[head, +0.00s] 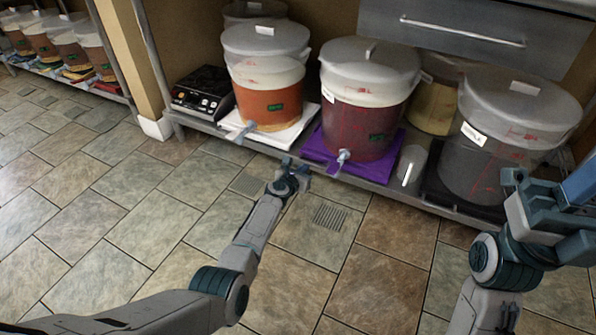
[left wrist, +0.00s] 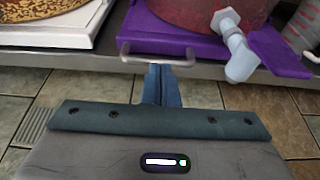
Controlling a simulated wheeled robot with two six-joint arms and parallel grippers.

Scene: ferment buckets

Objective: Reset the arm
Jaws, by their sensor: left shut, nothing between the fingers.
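My left arm reaches forward over the tiled floor in the head view. Its gripper (head: 296,166) is shut and empty in front of the low shelf, near the red-brown bucket (head: 365,105). In the left wrist view the blue fingers (left wrist: 158,78) are together just before the shelf's edge, with a grey handle-shaped bar beyond them. The bucket's white spigot (left wrist: 236,50) is to their right, apart from them. My right arm (head: 530,225) is folded up at the right of the head view. I cannot make out its fingertips.
An orange-brown bucket (head: 265,85) stands on a white mat, and a grey bucket (head: 510,135) stands farther right. A black hotplate (head: 203,92) and a grey cup (head: 409,167) share the shelf. A drawer (head: 470,35) hangs above. The tiled floor (head: 110,205) at left is clear.

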